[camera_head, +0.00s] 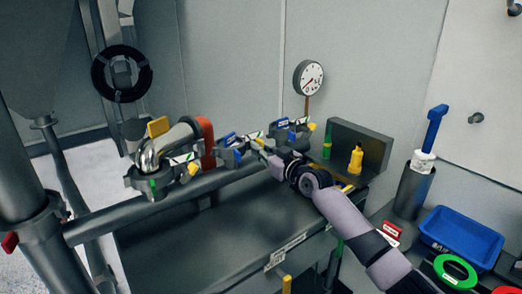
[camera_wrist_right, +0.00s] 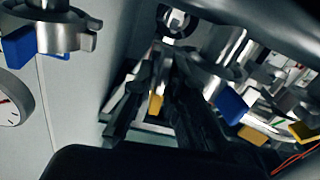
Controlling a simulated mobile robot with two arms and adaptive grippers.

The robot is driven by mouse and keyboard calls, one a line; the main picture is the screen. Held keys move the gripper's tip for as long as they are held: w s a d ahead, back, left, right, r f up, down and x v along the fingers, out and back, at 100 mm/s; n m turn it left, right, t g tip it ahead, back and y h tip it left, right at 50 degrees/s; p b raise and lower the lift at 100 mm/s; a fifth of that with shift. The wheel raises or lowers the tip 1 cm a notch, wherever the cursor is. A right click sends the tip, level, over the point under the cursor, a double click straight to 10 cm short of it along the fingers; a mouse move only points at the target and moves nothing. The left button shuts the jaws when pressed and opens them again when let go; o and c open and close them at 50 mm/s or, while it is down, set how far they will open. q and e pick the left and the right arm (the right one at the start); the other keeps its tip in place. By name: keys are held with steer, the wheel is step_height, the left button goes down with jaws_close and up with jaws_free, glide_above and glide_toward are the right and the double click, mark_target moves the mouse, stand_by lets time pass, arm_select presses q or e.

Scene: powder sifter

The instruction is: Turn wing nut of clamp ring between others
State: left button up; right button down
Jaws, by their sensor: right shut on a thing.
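Three grey clamp rings sit along the pipework in the head view: the left one (camera_head: 140,182), the middle one (camera_head: 229,156) and the right one (camera_head: 290,136). Yellow wing nuts show at the left ring (camera_head: 193,169) and right ring (camera_head: 312,126). My right gripper (camera_head: 266,149) reaches from the right to the right side of the middle ring. It is shut on that ring's yellow wing nut (camera_head: 260,142), partly hidden by the fingers. In the right wrist view, a yellow piece (camera_wrist_right: 155,103) shows between the dark fingers. My left gripper is out of view.
A round gauge (camera_head: 308,77) stands behind the rings.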

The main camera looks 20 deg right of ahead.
steer(key=m, duration=0.4)
steer(key=shift+m+p, duration=0.3)
steer(key=m+p, duration=0.1)
steer(key=m, duration=0.3)
steer(key=shift+m, duration=0.3)
steer(key=c, duration=1.7)
jaws_free()
steer(key=shift+s+d, duration=0.1)
steer(key=shift+s, duration=0.05)
steer(key=v, duration=1.1)
steer(key=shift+s+d, duration=0.1)
steer(key=shift+s, duration=0.25)
